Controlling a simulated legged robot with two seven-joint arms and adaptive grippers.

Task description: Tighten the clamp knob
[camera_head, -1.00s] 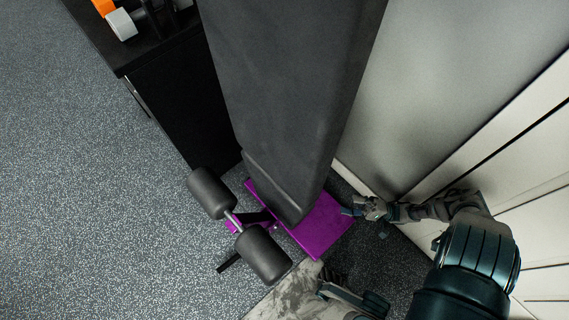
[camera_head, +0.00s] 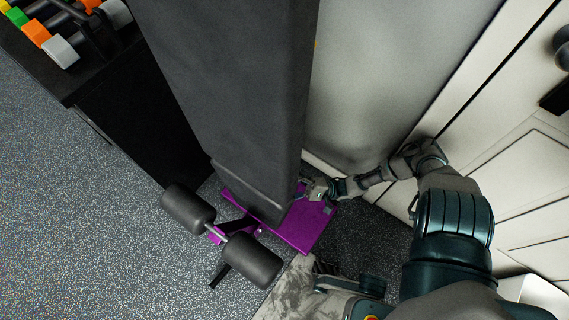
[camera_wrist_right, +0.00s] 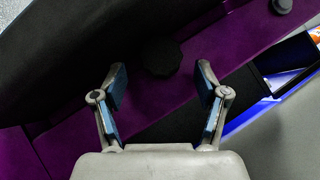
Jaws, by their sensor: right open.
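A dark, lobed knob (camera_wrist_right: 161,58) shows in the right wrist view, against the black underside of the bench and its purple frame (camera_wrist_right: 85,120). It looks like the clamp knob. My right gripper (camera_wrist_right: 160,88) is open and empty, its two blue-padded fingers on either side of the view with the knob a little beyond and between their tips. In the head view, my right gripper (camera_head: 312,190) is at the right side of the black bench pad (camera_head: 225,95), over the purple base (camera_head: 305,228). The knob is hidden in the head view. My left gripper is not in view.
Foam rollers (camera_head: 252,260) stick out at the bench's near end. A black cabinet (camera_head: 145,125) with colourful dumbbells (camera_head: 60,50) stands at the left. A pale wall (camera_head: 500,150) runs close along the right. Open speckled floor (camera_head: 80,230) lies to the left.

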